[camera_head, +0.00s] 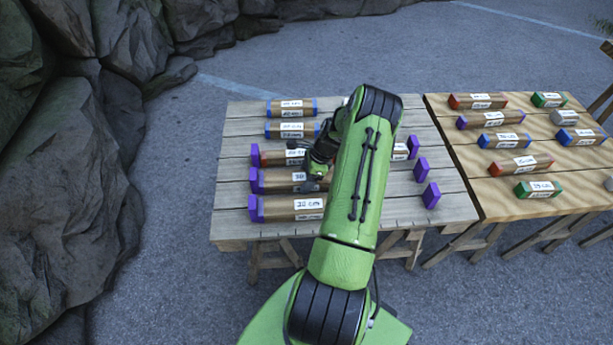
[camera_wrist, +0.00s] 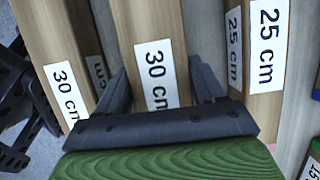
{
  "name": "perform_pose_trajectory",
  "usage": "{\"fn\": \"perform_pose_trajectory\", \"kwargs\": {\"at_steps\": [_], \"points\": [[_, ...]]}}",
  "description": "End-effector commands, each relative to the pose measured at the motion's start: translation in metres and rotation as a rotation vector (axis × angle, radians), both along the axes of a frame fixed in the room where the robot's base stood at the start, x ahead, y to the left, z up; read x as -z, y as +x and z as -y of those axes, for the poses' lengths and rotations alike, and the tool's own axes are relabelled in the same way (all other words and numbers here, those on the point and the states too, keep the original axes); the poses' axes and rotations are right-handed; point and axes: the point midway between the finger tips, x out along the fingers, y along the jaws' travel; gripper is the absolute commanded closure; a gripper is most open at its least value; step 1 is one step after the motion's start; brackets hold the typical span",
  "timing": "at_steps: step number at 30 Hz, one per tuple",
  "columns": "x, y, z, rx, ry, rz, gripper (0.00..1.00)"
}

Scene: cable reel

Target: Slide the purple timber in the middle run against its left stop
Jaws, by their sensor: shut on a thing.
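The middle-run timber (camera_head: 280,181) is brown wood with a purple end and white labels; it reads 30 cm in the wrist view (camera_wrist: 150,30). It lies flat on the left table. Its left end appears to meet the purple left stop (camera_head: 254,180); I cannot tell whether a thin gap remains. My gripper (camera_wrist: 160,82) is shut on this timber, one finger down each long side. In the head view my arm hides the timber's right part. The middle run's right stop (camera_head: 421,170) stands clear to the right of my arm.
A front timber (camera_head: 280,209) and a far timber (camera_head: 275,158) lie parallel close by, each by a purple left stop. Two blue-ended timbers (camera_head: 275,108) lie behind. The right table (camera_head: 470,185) holds several coloured-end timbers. Rocks (camera_head: 60,200) rise at left.

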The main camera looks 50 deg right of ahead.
Motion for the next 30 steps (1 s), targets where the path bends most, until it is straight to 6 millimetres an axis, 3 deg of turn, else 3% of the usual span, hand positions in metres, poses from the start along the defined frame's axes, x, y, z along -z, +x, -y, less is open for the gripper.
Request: {"fn": "perform_pose_trajectory", "kwargs": {"at_steps": [8, 9, 14, 23, 26, 30], "points": [[-0.001, 0.009, -0.009, -0.015, 0.013, 0.017, 0.77], [-0.001, 0.01, -0.009, -0.016, 0.013, 0.018, 0.27], [-0.001, 0.008, -0.007, -0.013, 0.011, 0.015, 0.03], [-0.002, 0.006, -0.005, -0.009, 0.007, 0.011, 0.02], [-0.014, 0.002, -0.001, -0.007, 0.004, 0.011, 0.02], [-0.045, -0.007, 0.008, -0.007, 0.003, 0.011, 0.02]]}}
